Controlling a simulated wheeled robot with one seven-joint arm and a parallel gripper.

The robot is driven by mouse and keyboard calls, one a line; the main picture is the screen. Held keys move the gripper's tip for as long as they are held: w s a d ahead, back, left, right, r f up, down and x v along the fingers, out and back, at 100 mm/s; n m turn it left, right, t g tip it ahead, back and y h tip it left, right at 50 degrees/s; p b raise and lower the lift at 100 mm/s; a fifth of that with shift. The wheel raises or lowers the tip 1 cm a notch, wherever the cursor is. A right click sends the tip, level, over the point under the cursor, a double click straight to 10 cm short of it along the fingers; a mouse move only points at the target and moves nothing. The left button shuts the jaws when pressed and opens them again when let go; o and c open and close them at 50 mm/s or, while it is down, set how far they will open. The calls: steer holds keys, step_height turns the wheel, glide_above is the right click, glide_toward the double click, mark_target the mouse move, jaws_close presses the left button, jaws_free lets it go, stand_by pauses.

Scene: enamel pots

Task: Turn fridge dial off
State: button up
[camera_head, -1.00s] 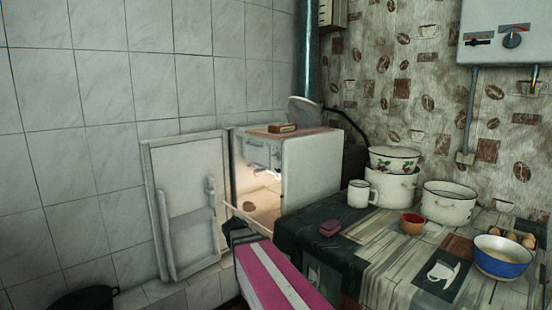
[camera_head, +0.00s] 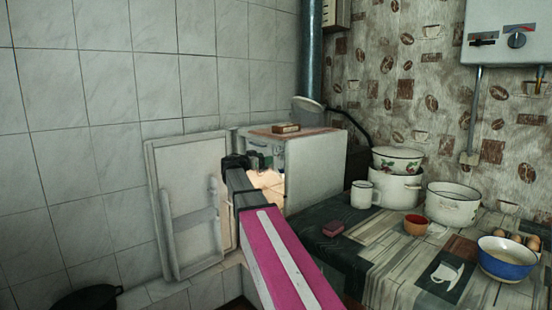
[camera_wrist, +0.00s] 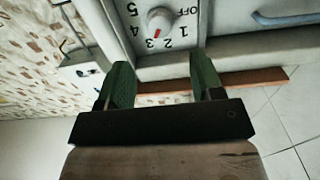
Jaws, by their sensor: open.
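The fridge (camera_head: 318,172) stands open in the corner, its white door (camera_head: 187,170) swung out to the left. In the wrist view the fridge dial (camera_wrist: 159,20) is a round grey-white knob with a red mark, ringed by several numbers and the word OFF. The red mark points toward the 3 side, not at OFF. My gripper (camera_wrist: 159,88) is open, its two green fingers apart with nothing between them. The dial lies just beyond the fingertips, roughly centred between them, with a gap. In the head view my gripper (camera_head: 236,163) is at the fridge's open front and hides most of the dial panel.
A small brown box (camera_head: 286,128) lies on the fridge top. The table (camera_head: 400,262) at the right holds a mug (camera_head: 361,194), pots (camera_head: 452,204) and a blue bowl (camera_head: 504,260). A black pan (camera_head: 86,299) sits low at the left.

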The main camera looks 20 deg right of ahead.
mark_target(278, 156)
steer(key=x, duration=0.7)
steer(key=shift+d, duration=0.1)
steer(key=c, duration=0.9)
